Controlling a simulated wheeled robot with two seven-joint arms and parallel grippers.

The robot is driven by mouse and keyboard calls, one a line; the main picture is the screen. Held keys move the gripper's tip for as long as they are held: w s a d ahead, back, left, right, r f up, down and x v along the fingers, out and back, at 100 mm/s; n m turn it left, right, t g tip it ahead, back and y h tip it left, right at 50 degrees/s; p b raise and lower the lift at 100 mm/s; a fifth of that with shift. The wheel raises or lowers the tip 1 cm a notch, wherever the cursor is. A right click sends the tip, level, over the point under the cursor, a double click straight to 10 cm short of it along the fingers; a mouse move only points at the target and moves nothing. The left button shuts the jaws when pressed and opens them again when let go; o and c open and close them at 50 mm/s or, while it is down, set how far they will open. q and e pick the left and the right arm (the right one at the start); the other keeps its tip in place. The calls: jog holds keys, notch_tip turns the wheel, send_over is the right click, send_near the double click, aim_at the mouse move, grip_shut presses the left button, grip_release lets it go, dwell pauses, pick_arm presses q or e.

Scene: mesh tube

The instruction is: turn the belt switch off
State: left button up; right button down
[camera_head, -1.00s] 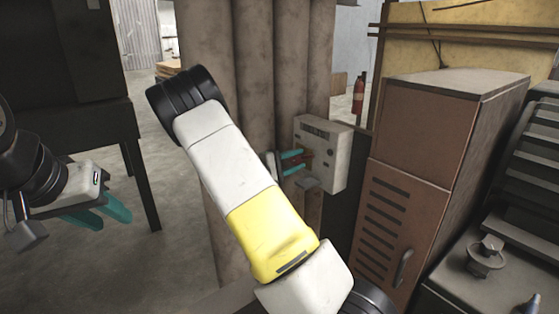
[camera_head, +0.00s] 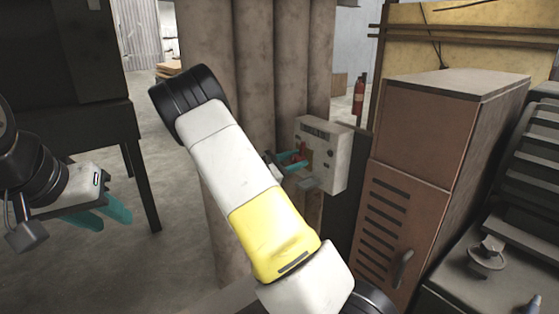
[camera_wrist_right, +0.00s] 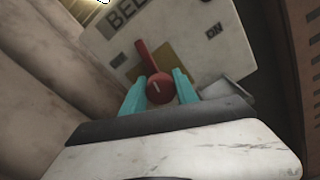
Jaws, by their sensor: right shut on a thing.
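The belt switch is a red lever with a round red hub (camera_wrist_right: 159,88) on the face of a pale, worn control box (camera_head: 335,165). In the right wrist view the lever points up and slightly left, away from the "ON" mark at the right. My right gripper (camera_wrist_right: 160,91) is shut on the red switch, with its teal fingers on either side of the hub. In the head view the right gripper (camera_head: 299,160) is at the box's front, and the switch (camera_head: 300,151) is partly hidden. My left gripper (camera_head: 106,216) is open and empty at the far left.
Thick vertical pipes (camera_head: 255,60) stand behind my right arm and beside the box. A brown vented cabinet (camera_head: 410,190) stands close on the right. A dark table (camera_head: 75,125) is at the left, with free floor between it and the pipes.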

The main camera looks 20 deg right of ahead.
jog(key=shift+n, duration=1.1)
jog(key=c, duration=0.9)
grip_release()
jog(key=shift+c, duration=0.2)
jog(key=shift+a, duration=0.1)
jog(key=v, duration=0.7)
jog(key=shift+a, duration=0.35)
jog(key=shift+s, duration=0.15)
